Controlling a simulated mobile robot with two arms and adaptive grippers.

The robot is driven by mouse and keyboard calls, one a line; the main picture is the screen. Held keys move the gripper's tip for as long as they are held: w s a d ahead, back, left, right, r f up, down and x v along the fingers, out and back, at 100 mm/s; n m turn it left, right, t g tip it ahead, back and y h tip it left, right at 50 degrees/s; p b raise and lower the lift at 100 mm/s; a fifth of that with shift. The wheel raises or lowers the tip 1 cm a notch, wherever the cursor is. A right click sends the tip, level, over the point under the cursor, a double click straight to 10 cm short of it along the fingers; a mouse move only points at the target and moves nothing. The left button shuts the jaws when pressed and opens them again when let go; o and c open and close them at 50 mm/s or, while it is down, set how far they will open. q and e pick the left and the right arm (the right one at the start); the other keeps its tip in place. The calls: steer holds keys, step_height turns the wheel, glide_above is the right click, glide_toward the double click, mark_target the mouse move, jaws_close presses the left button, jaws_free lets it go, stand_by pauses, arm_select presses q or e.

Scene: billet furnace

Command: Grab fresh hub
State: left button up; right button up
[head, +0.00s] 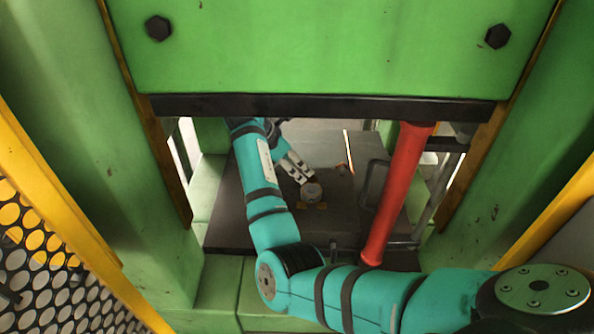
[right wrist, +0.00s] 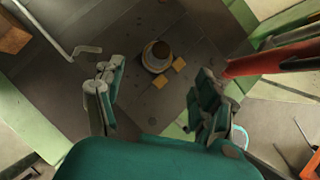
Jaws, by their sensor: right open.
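The hub (head: 312,193) is a small, round, pale piece on the dark plate of the press. In the right wrist view the hub (right wrist: 155,62) shows a dark brown round centre with a pale rim, near the top middle. My right gripper (head: 297,170) reaches in under the green press head, and its fingers are close to the hub in the head view. In the right wrist view my right gripper (right wrist: 155,84) is open and empty, its fingers spread wide. The hub lies beyond the fingertips, between their lines and apart from them. My left gripper is not in view.
Small yellow blocks (right wrist: 179,64) sit beside the hub on the dark plate (head: 226,215). A red cylinder (head: 400,190) stands right of my arm. A grey bent bar (head: 375,183) is near it. The green press head (head: 330,50) hangs above, with green columns on both sides.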

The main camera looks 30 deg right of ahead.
mark_target(311, 180)
steer(key=x, duration=0.5)
steer(key=shift+s+d+f, duration=0.2)
steer(key=shift+s+d, duration=0.2)
steer(key=x, duration=0.1)
steer(key=b+x, duration=0.1)
steer(key=shift+w+f, duration=0.25)
steer(key=shift+f, duration=0.2)
steer(key=shift+x, duration=1.1)
steer(key=shift+w+d+f, duration=0.1)
steer(key=shift+d+f, duration=0.05)
steer(key=shift+c, duration=1.6)
steer(key=c, duration=0.7)
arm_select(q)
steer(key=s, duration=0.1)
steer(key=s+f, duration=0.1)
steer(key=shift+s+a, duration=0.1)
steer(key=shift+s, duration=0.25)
arm_select(e)
jaws_close()
